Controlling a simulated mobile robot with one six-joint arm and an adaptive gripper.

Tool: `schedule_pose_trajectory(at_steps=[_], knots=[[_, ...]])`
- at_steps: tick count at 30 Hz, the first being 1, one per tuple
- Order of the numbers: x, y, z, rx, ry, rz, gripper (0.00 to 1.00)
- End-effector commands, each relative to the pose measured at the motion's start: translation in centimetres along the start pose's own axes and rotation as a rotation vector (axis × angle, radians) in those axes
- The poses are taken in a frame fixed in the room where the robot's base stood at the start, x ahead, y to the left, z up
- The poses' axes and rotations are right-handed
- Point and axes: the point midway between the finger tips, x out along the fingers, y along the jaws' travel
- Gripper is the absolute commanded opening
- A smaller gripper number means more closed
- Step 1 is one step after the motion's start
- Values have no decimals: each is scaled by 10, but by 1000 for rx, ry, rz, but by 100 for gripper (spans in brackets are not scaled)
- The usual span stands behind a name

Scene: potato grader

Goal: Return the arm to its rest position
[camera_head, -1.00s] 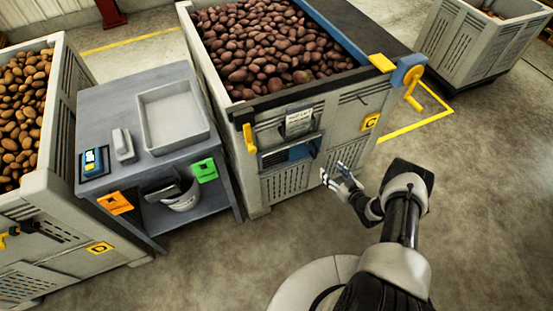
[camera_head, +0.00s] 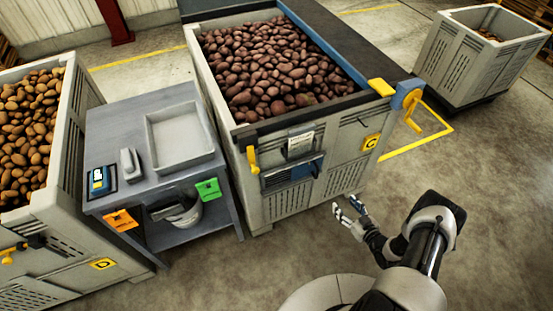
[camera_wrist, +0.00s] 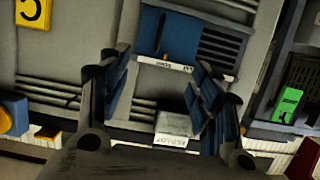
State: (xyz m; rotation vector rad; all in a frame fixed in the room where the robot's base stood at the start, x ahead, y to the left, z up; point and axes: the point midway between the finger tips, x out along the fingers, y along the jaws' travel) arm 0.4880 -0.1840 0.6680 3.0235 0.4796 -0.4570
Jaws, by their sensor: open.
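My gripper (camera_head: 350,210) is in front of the crate marked C, low and to the right of its front face in the head view. Its two fingers are apart with nothing between them. In the wrist view my gripper (camera_wrist: 160,100) shows both dark fingers spread, with the crate's front face behind them. My arm is bent, with its elbow at the right of the head view. The crate C (camera_head: 345,150) holds dark red potatoes (camera_head: 275,65).
A grey bench (camera_head: 110,130) with a tray (camera_head: 182,160) stands left of crate C. Crate D (camera_head: 60,200) with brown potatoes is at the far left. Another crate (camera_head: 465,60) stands at the back right. The floor (camera_head: 480,190) on the right is clear.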

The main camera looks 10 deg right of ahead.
Motion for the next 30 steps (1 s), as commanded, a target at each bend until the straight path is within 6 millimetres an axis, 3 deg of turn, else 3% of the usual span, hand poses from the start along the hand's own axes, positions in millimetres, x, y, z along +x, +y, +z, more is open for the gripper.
schedule_pose_trajectory(at_steps=[7, 11, 14, 18, 21, 25, 30], knots=[[2, 4, -3, -6, -5, 2, 58], [11, 28, -27, -44, -51, 20, 58], [24, 59, -65, -93, -122, 52, 58], [36, 97, -133, -155, -239, 116, 58], [38, 114, -186, -185, -312, 167, 58], [33, 123, -257, -207, -395, 235, 58], [11, 112, -346, -206, -486, 320, 58]])
